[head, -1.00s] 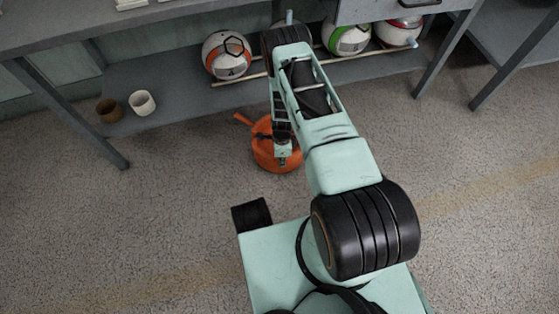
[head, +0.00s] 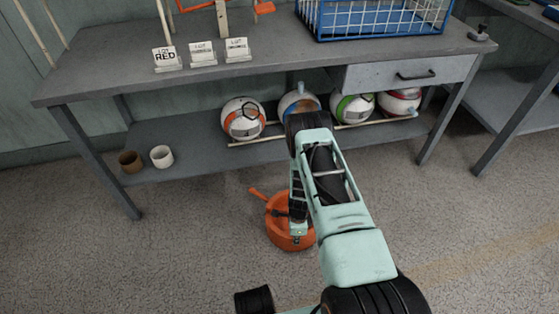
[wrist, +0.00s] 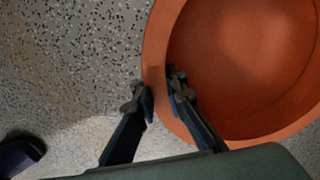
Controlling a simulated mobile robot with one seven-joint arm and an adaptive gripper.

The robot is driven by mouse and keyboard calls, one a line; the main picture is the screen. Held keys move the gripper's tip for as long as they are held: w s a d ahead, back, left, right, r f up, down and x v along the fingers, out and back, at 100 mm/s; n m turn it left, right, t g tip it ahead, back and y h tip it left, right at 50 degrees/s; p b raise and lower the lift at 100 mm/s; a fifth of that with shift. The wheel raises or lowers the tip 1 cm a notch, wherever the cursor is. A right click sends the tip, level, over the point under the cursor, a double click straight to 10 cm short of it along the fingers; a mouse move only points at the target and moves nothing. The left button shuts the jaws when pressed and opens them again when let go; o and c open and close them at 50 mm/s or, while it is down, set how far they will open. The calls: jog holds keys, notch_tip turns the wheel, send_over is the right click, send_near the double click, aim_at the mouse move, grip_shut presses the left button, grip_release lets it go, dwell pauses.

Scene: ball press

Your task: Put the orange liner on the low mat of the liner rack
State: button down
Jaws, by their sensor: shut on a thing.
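The orange liner (head: 273,232) is a round, bowl-like orange piece with a short tab at its upper left. In the head view it shows low, over the floor in front of the bench; I cannot tell whether it touches the floor. In the wrist view its broad rim and hollow (wrist: 240,60) fill the right side. My gripper (wrist: 161,97) is shut on its rim, one finger outside and one inside. In the head view my gripper (head: 298,232) is partly hidden by my arm. I cannot make out the liner rack or its low mat.
A grey bench (head: 270,62) holds a blue wire basket (head: 375,22), lot cards (head: 201,52) and a partly cut-off orange item. Its lower shelf (head: 200,165) holds several balls, a brown cup (head: 130,161) and a white cup (head: 161,156). Open floor lies left of the liner.

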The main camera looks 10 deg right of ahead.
jog(key=shift+w+r, duration=0.1)
jog(key=w+a+r+n+p, duration=0.1)
jog(key=w+r+n, duration=0.3)
jog(key=r, duration=0.5)
jog(key=w+a+r+n, duration=0.2)
jog(key=w+r+n, duration=0.1)
jog(key=r, duration=0.6)
jog(key=w+a+r+n+p, duration=0.1)
jog(key=w+r+n, duration=0.3)
jog(key=r, duration=0.5)
jog(key=s+r+n+p, duration=0.3)
jog(key=r+p, duration=1)
jog(key=r, duration=0.6)
jog(key=s+r+n+p, duration=0.3)
jog(key=r+p, duration=0.9)
jog(key=r, duration=0.8)
jog(key=s+r+n+p, duration=0.3)
jog(key=s+r+p, duration=0.2)
jog(key=r+p, duration=0.8)
jog(key=shift+s+r+p, duration=0.3)
jog(key=shift+r+p, duration=0.05)
jog(key=shift+r, duration=3.25)
jog(key=shift+f, duration=0.1)
